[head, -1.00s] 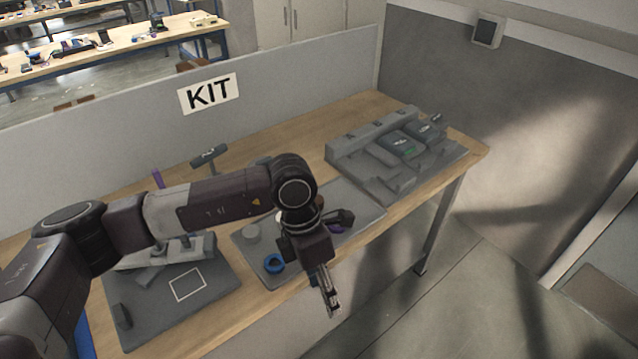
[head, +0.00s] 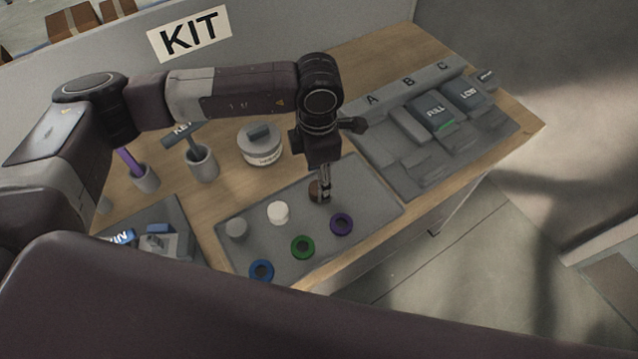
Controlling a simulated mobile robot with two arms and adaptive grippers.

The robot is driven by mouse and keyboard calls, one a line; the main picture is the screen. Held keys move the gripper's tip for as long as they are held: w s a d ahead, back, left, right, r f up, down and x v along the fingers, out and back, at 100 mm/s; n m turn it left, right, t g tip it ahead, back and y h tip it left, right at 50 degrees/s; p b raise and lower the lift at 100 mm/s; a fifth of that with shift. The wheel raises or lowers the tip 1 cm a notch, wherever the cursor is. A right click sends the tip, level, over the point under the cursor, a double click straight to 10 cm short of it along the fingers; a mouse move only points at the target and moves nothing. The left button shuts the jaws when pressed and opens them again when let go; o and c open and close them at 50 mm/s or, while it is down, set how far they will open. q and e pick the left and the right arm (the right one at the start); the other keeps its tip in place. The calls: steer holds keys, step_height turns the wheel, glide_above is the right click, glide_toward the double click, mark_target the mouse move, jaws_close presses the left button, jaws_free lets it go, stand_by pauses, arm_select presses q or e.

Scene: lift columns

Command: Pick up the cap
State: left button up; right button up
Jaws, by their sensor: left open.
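A grey mat (head: 350,180) on the table holds a row of small round cap-like pieces: a grey one (head: 236,228), a white one (head: 278,212) and a brown one (head: 315,192). In front of them lie a blue ring (head: 261,270), a green ring (head: 302,247) and a purple ring (head: 341,223). My left gripper (head: 325,197) points down at the brown piece, open, its fingers partly hiding it. I cannot tell whether the fingers touch it. My right gripper is not in view.
A round white container (head: 260,146) and a grey cup with a dark-handled tool (head: 203,164) stand behind the mat. A grey tray marked A, B, C (head: 400,180) holds dark boxes at the right. Another mat (head: 180,220) lies left. The table's front edge is close to the rings.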

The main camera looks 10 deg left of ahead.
arm_select(q)
steer(key=shift+w+f+p, duration=0.25)
steer(key=shift+f+p, duration=0.6)
steer(key=shift+f, duration=0.25)
steer(key=f, duration=0.3)
steer(key=shift+w+p, duration=0.25)
steer(key=shift+p, duration=0.05)
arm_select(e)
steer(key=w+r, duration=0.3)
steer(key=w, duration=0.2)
arm_select(q)
steer(key=c, duration=1.2)
steer(key=shift+r, duration=0.35)
steer(key=shift+r+b, duration=2.6)
steer(key=shift+r, duration=8)
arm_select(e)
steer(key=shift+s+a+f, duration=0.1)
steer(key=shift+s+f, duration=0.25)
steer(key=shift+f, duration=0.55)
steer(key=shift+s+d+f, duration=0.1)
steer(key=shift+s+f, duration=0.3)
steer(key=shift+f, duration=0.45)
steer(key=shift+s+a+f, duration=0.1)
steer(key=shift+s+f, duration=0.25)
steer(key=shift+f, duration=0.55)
